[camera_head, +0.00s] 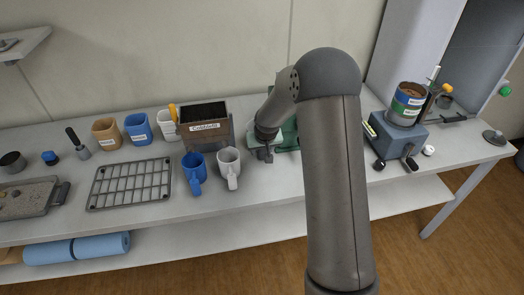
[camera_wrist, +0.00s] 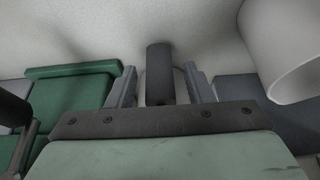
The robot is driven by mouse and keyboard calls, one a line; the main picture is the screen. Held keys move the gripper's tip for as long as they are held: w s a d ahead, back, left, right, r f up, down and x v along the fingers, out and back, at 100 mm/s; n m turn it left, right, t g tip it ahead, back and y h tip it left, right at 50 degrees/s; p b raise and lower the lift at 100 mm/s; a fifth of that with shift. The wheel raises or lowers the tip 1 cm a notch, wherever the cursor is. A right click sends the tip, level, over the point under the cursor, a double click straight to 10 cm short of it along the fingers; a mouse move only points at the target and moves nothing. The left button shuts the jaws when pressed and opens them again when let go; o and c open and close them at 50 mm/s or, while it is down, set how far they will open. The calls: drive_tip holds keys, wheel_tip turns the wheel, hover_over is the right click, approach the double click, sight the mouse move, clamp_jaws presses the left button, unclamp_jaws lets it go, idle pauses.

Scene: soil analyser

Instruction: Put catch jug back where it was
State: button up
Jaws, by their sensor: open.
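Two jugs stand near the front of the bench: a blue jug (camera_head: 195,172) and a white jug (camera_head: 229,162). I cannot tell by a label which is the catch jug. My gripper (camera_head: 264,153) is low over the bench, right of the white jug and in front of a green machine (camera_head: 289,134), which my arm partly hides. In the wrist view my gripper (camera_wrist: 160,88) is open, with a dark cylindrical part (camera_wrist: 159,75) between the fingers. A white rounded vessel, likely the white jug (camera_wrist: 288,48), is at the upper right, outside the fingers.
A labelled soil box (camera_head: 206,128) stands behind the jugs. A wire rack (camera_head: 130,184) lies left of them, with orange (camera_head: 106,132) and blue (camera_head: 138,129) containers behind it. A blue-grey device (camera_head: 398,135) carrying a can stands at right. A green block (camera_wrist: 70,100) is close left in the wrist view.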

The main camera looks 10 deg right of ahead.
drive_tip(key=b+v, duration=0.2)
drive_tip(key=v, duration=0.8)
drive_tip(key=s+a+r+g, duration=0.1)
drive_tip(key=s+r+g, duration=0.1)
drive_tip(key=s, duration=1.5)
drive_tip(key=s+a+r+g, duration=0.1)
drive_tip(key=s+r, duration=0.2)
drive_tip(key=s, duration=1.4)
drive_tip(key=shift+a+g, duration=0.25)
drive_tip(key=shift+g, duration=0.15)
